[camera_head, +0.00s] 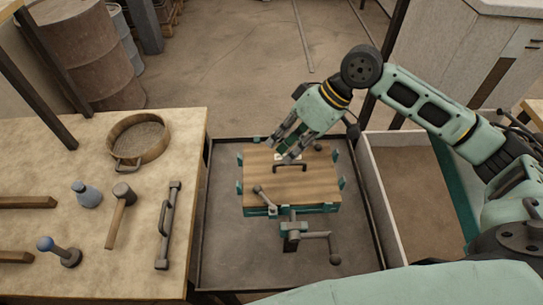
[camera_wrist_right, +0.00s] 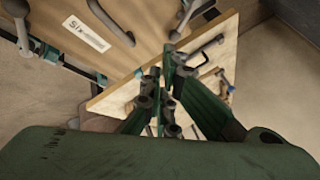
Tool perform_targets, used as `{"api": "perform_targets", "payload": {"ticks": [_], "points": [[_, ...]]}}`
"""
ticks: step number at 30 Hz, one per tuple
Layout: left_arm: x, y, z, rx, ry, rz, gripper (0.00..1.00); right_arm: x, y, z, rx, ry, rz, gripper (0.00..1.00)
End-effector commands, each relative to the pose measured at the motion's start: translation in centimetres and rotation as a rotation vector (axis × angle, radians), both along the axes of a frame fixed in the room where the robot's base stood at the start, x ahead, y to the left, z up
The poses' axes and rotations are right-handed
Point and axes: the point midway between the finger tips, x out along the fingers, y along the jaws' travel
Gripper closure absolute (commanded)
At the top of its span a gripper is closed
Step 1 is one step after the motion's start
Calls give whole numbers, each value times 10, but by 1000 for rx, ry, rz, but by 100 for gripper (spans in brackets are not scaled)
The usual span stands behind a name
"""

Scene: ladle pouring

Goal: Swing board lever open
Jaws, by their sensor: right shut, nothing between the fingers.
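The wooden board (camera_head: 310,187) lies in a green-cornered fixture in the middle. A dark handle (camera_head: 290,167) stands on it, and a small grey lever (camera_head: 263,195) sits near its front left. My right gripper (camera_head: 284,152) is shut and empty at the board's far edge, beyond the dark handle. In the right wrist view, my gripper (camera_wrist_right: 163,88) points toward a pale panel (camera_wrist_right: 112,98) with a curved metal handle (camera_wrist_right: 204,50). A labelled brown board (camera_wrist_right: 60,22) with a grey lever is at upper left there. I cannot tell whether the fingers touch anything. My left gripper is out of view.
A grey crank (camera_head: 318,236) sticks out below the board's front. The fixture stands in a shallow dark-rimmed tray (camera_head: 225,255). A table (camera_head: 60,135) at left holds a round pan (camera_head: 138,137), a mallet (camera_head: 121,208) and other tools. An open pale bin (camera_head: 405,190) is at right.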

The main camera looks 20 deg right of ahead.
Motion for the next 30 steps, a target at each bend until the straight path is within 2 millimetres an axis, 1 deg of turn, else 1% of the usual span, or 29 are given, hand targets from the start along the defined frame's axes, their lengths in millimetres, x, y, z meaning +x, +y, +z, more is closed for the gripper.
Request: {"api": "perform_targets", "payload": {"ticks": [4,9,12,15,21,30], "points": [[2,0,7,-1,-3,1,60,1,14,-18,1,4,3,100],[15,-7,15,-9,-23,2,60,4,32,-44,2,3,2,100],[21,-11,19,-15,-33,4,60,5,40,-58,1,3,2,100],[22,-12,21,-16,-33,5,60,7,46,-68,0,2,0,100],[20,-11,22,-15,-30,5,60,8,51,-77,-1,0,1,100],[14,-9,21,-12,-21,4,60,8,51,-77,-1,0,1,100]]}}
